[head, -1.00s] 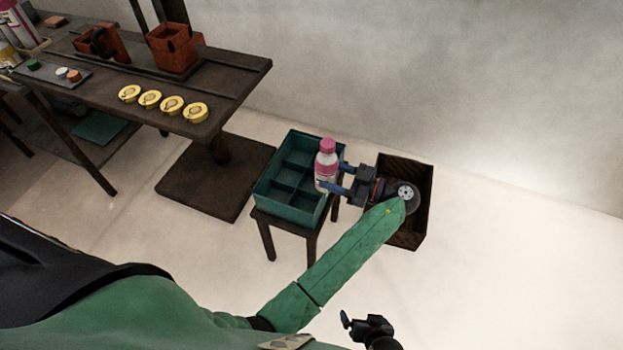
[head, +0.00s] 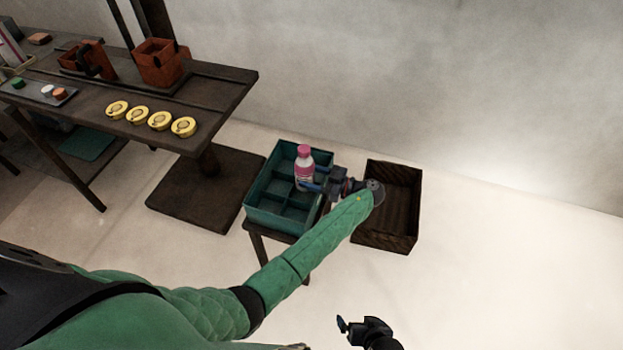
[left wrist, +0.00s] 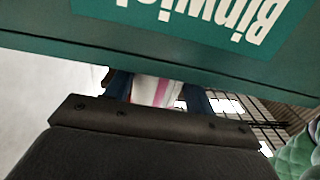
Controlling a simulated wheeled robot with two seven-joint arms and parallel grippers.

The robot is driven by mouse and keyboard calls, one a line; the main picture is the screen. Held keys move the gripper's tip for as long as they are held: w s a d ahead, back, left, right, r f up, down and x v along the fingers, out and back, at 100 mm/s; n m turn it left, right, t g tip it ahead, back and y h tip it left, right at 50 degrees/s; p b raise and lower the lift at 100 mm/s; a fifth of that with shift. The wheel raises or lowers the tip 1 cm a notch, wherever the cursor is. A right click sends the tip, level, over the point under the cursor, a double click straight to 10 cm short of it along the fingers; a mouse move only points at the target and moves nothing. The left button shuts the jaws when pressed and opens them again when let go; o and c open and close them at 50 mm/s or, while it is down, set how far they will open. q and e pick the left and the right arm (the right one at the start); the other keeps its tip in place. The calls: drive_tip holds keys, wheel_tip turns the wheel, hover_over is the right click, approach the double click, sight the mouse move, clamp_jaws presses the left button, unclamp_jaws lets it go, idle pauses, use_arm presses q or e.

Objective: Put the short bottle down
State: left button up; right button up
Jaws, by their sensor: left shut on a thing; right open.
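The short bottle (head: 304,169) is white and pink with a pink cap. It is upright over the teal divided crate (head: 262,214), whose open compartments show in the head view. My left gripper (head: 312,186) is shut on the bottle from its right side. In the left wrist view the bottle (left wrist: 155,91) shows between the blue fingers, and the crate's teal wall (left wrist: 180,45) fills the top. I cannot tell whether the bottle's base touches a compartment floor. My right gripper (head: 350,326) is open and empty at the lower edge, away from the crate.
The crate stands on a small dark stool (head: 257,240). A brown wooden bin (head: 400,236) stands just right of it. A dark table (head: 225,91) at the upper left holds several yellow round pieces (head: 138,115) and a brown-orange box (head: 160,64). The floor at the right is clear.

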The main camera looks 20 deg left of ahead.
use_arm(q)
drive_tip(key=shift+f, duration=0.6)
use_arm(e)
drive_tip(key=shift+w+r, duration=0.1)
drive_tip(key=shift+r, duration=0.3)
use_arm(q)
drive_tip(key=shift+f, duration=0.1)
use_arm(e)
drive_tip(key=shift+f, duration=0.5)
drive_tip(key=shift+f, duration=0.15)
use_arm(q)
drive_tip(key=shift+f, duration=0.1)
drive_tip(key=shift+b, duration=0.35)
use_arm(e)
drive_tip(key=shift+f, duration=0.7)
use_arm(q)
drive_tip(key=shift+f, duration=0.15)
use_arm(e)
drive_tip(key=shift+s+f, duration=0.2)
use_arm(q)
drive_tip(key=shift+f, duration=0.1)
use_arm(e)
drive_tip(key=shift+f, duration=0.65)
